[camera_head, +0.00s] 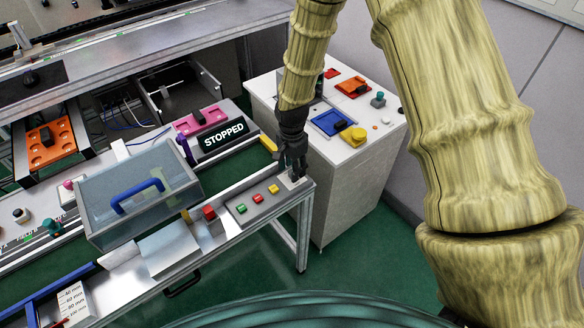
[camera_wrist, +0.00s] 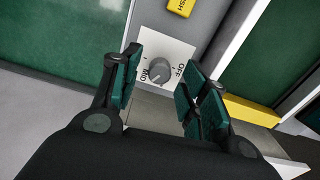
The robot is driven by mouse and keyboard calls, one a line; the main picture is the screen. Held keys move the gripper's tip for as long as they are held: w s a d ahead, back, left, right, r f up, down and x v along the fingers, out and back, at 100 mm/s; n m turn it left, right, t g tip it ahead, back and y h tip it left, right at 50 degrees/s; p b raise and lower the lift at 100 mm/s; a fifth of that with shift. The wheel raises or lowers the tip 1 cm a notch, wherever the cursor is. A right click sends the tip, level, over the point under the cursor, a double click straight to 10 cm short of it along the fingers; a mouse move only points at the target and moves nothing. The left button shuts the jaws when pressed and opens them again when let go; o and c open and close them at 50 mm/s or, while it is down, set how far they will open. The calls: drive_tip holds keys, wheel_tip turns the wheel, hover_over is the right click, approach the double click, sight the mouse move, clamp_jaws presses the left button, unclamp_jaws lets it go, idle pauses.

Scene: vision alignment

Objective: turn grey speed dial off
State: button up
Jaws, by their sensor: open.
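The grey speed dial (camera_wrist: 159,70) is a round knob on a white label plate (camera_wrist: 166,50) with "OFF" and "MID" printed beside it. In the wrist view it lies between the two fingers of my gripper (camera_wrist: 158,92), which is open, one finger on each side. I cannot tell whether a finger touches the dial. In the head view my gripper (camera_head: 292,162) points down at the right end of the front panel. It hides most of the dial there, and part of the white plate (camera_head: 294,180) shows under it.
Green, red and yellow buttons (camera_head: 257,198) sit left of the dial on the grey panel. A "STOPPED" display (camera_head: 223,134) stands behind. A clear-covered box with a blue handle (camera_head: 138,196) is further left. A white cabinet (camera_head: 345,185) with coloured parts stands right.

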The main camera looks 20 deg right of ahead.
drive_tip(key=shift+f, duration=0.55)
clamp_jaws()
